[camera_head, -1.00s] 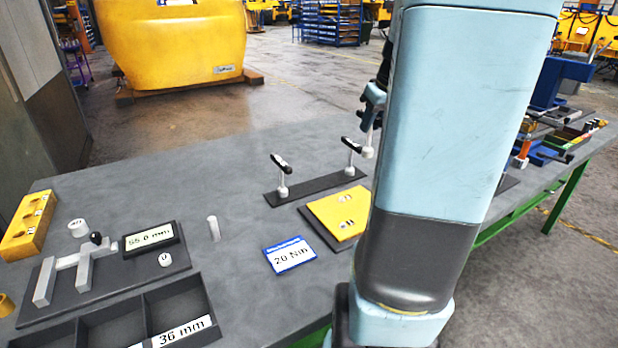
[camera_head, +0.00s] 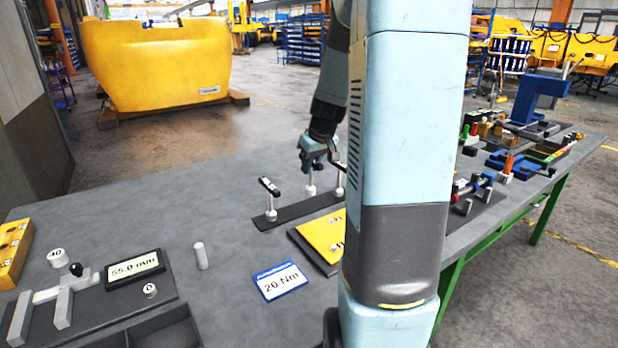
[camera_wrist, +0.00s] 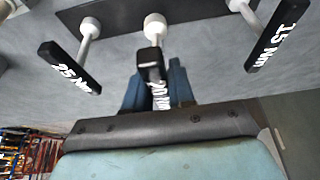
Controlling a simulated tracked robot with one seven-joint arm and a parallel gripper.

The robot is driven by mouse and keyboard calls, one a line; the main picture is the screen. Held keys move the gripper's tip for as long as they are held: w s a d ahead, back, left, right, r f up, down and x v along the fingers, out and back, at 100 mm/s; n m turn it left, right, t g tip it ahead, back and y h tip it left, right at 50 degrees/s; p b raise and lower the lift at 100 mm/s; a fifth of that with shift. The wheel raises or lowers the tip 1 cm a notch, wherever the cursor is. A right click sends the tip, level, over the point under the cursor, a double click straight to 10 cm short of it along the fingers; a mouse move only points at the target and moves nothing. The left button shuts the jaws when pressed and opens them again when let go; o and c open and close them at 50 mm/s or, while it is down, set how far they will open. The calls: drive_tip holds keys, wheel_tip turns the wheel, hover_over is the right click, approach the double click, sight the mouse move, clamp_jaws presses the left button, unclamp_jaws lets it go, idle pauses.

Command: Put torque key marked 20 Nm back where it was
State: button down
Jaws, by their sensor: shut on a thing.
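My gripper (camera_head: 313,158) is shut on the handle of a torque key (camera_head: 311,184), which hangs upright with its white end down at the middle of the black rack (camera_head: 290,211). In the wrist view the blue fingers of my gripper (camera_wrist: 156,88) close on its black handle (camera_wrist: 149,60); its marking is partly hidden. Its white end (camera_wrist: 155,26) lines up between the key marked 25 Nm (camera_wrist: 70,68) and the key marked 15 Nm (camera_wrist: 270,38). I cannot tell whether it is seated in the rack.
A blue-edged card reading 20 Nm (camera_head: 280,282) lies in front of the rack. A yellow plate (camera_head: 322,238) lies beside it. A gauge display (camera_head: 135,268) and a white pin (camera_head: 201,256) stand at left. Tools crowd the bench's right end. Bare bench lies left of the rack.

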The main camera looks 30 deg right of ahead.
sight(311, 176)
drive_tip(key=shift+w+a+f, duration=0.2)
drive_tip(key=shift+f, duration=0.05)
drive_tip(key=shift+w+a+f, duration=0.1)
drive_tip(key=shift+w+f, duration=0.05)
drive_tip(key=shift+f, duration=0.8)
drive_tip(key=shift+w+a+f, duration=0.1)
drive_tip(key=shift+f, duration=0.85)
drive_tip(key=shift+f, duration=0.1)
drive_tip(key=c, duration=1)
unclamp_jaws()
drive_tip(key=shift+o, duration=0.2)
